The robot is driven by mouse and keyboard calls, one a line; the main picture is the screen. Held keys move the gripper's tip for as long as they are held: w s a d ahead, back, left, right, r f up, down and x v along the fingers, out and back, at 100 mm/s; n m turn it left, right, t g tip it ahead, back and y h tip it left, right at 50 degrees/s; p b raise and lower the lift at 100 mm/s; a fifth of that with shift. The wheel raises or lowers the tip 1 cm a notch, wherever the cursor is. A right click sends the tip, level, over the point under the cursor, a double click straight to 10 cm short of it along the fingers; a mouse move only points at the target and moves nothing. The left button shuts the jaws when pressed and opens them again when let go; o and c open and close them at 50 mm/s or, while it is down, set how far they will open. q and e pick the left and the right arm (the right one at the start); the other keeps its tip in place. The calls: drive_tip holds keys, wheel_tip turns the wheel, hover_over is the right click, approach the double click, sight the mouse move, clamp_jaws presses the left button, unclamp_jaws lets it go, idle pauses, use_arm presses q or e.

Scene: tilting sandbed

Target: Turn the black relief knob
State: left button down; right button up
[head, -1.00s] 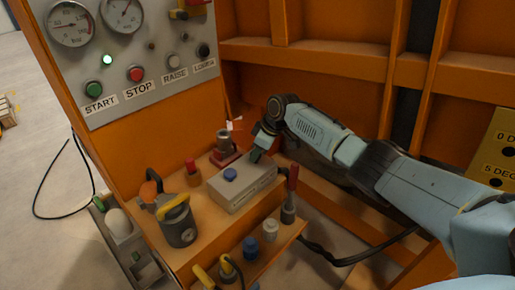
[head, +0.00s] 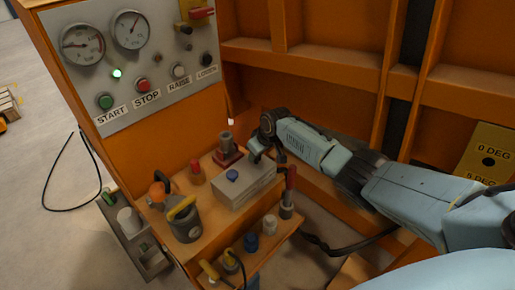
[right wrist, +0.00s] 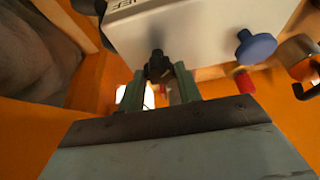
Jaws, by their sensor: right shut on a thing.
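The black relief knob (right wrist: 157,62) sits on the end of a grey valve block (head: 243,192), in the right wrist view between the two green fingertips. My right gripper (right wrist: 159,76) is shut on it. In the head view my right gripper (head: 257,152) reaches the back right end of the block, and the knob is hidden there. The block also shows at the top of the right wrist view (right wrist: 190,28), with part of its lettering. A blue knob (head: 232,175) stands on the block; it also shows in the right wrist view (right wrist: 256,47). My left gripper is out of view.
A red-handled lever (head: 290,185) stands close to the right of the block. A red-based fitting (head: 227,155) is behind it, and a grey pump with a yellow handle (head: 184,222) is in front left. The control panel (head: 130,75) rises at the left. Orange frame walls surround the arm.

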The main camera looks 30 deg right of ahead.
drive_tip(key=m+h+p, duration=0.1)
drive_tip(key=m+p, duration=0.2)
drive_tip(key=shift+s+a+r, duration=0.1)
drive_tip(key=shift+a, duration=0.05)
drive_tip(key=m+h+p, duration=0.1)
drive_tip(key=m, duration=0.1)
drive_tip(key=shift+a+m, duration=0.1)
drive_tip(key=shift+m, duration=0.2)
drive_tip(key=m, duration=0.1)
drive_tip(key=m+h, duration=0.1)
drive_tip(key=shift+a+f+m, duration=0.1)
drive_tip(key=shift+f+m, duration=0.1)
drive_tip(key=shift+m, duration=0.1)
drive_tip(key=m+g+h+b, duration=0.1)
drive_tip(key=m, duration=0.1)
drive_tip(key=shift+m, duration=0.8)
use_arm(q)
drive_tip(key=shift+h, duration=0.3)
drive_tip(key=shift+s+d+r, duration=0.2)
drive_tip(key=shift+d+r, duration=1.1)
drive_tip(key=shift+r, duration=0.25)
